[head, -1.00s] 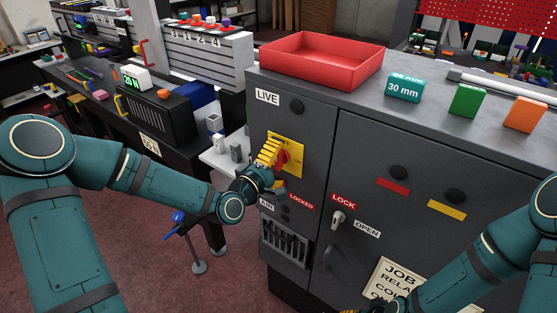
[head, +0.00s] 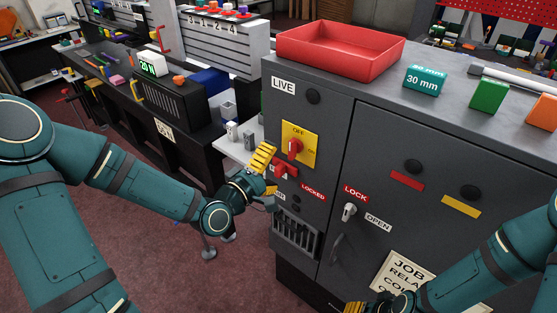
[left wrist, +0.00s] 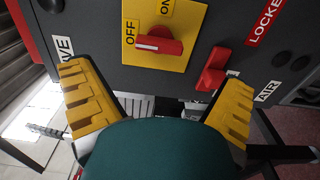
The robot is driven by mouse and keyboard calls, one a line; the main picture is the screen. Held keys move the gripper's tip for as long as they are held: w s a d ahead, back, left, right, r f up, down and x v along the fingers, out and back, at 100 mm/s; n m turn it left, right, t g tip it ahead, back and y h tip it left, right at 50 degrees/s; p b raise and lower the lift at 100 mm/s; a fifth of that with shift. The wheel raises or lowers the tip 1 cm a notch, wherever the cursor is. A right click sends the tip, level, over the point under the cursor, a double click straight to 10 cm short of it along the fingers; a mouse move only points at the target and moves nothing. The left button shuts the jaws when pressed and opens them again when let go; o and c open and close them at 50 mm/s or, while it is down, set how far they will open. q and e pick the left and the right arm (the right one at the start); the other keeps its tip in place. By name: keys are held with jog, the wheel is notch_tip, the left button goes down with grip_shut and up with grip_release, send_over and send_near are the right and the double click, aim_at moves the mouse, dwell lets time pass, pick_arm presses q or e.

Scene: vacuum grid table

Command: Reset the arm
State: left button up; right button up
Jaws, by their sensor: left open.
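My left gripper (head: 267,172) is open and empty, just in front of the grey cabinet (head: 330,110), below and left of the yellow switch plate (head: 312,150). The plate carries a red rotary knob (head: 294,148); in the left wrist view the knob (left wrist: 160,45) has its white-marked end toward the OFF label. A second red handle (left wrist: 210,70) sits beside the plate, near the AIR label. Both yellow fingers of my left gripper (left wrist: 157,90) are spread apart, with no contact on the knob visible. My right gripper (head: 355,307) shows only partly at the bottom edge.
A red tray (head: 340,65), a teal 30 mm block (head: 425,80), a green block (head: 489,95) and an orange block (head: 543,112) stand on the cabinet. A key switch (head: 349,210) is on its door. A dark workbench (head: 175,140) stands left; open floor lies before it.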

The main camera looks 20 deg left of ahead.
dwell(0.4)
pick_arm(q)
jog(key=s+d+f+m+g, duration=0.2)
jog(key=d+f+m+g, duration=0.15)
jog(key=f, duration=0.45)
jog(key=s+d+f+m+g, duration=0.2)
jog(key=d+f+g, duration=0.2)
jog(key=f, duration=0.3)
jog(key=s+d+f+m+g+y, duration=0.2)
jog(key=s+f+m+g, duration=0.5)
jog(key=s+f, duration=0.6)
jog(key=shift+g, duration=0.45)
